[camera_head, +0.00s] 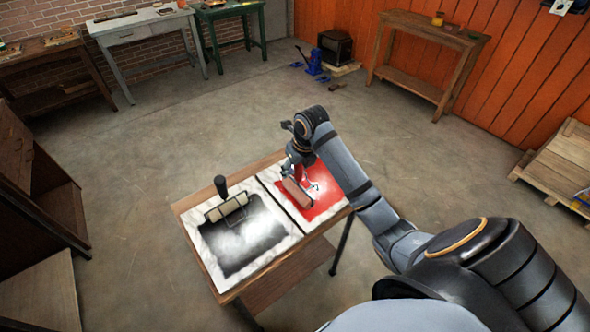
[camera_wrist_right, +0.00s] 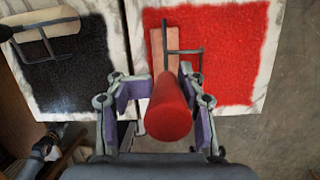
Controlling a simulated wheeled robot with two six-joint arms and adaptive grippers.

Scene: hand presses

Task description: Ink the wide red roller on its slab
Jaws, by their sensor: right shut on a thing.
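The wide roller with the red handle (camera_wrist_right: 168,108) is in my right gripper (camera_head: 299,168). The gripper's purple-padded fingers (camera_wrist_right: 168,97) are shut around the handle in the right wrist view. The roller's pinkish-brown cylinder (camera_head: 295,193) lies over the red inked patch of the right slab (camera_head: 331,209). It also shows over the red patch in the wrist view (camera_wrist_right: 158,52). I cannot tell whether the cylinder touches the ink. The handle and frame are partly hidden by the gripper in the head view.
A black-inked slab (camera_head: 213,273) lies to the left on the same table (camera_head: 184,205). A cream roller with a black handle (camera_head: 227,206) rests on it. A dark seam separates the slabs. Open concrete floor surrounds the table; wooden shelves (camera_head: 45,190) stand at the left.

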